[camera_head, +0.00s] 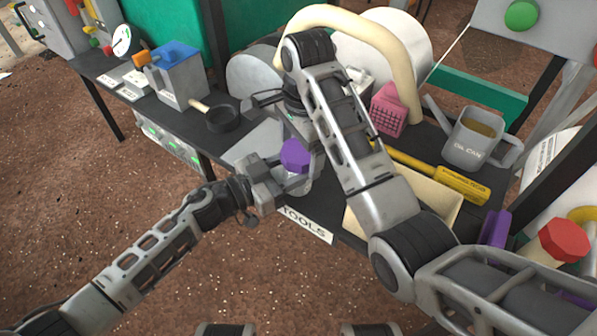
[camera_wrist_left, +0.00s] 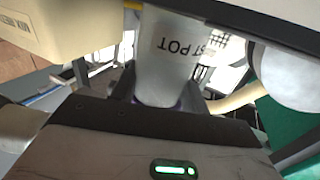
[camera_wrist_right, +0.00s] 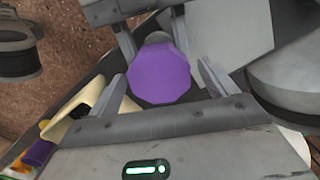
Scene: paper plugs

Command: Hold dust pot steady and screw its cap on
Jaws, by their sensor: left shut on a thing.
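The dust pot (camera_wrist_left: 165,60) is a pale grey cylinder with dark lettering, upside down in the left wrist view. My left gripper (camera_head: 283,182) is shut around it close below its purple end. The purple many-sided cap (camera_head: 295,155) sits at the top of the pot in the head view; whether it is threaded on I cannot tell. My right gripper (camera_wrist_right: 162,72) is open, its fingers apart on either side of the cap (camera_wrist_right: 158,78), with gaps visible. In the head view the right fingers are mostly hidden by my right arm.
A dark bench carries a black pan (camera_head: 222,118), a blue-topped box (camera_head: 180,80), a pink basket (camera_head: 388,110), an oil can (camera_head: 472,140) and a yellow tool (camera_head: 440,175). A cream bin (camera_head: 440,198) is near the right arm. A red-capped object (camera_head: 563,242) stands at far right.

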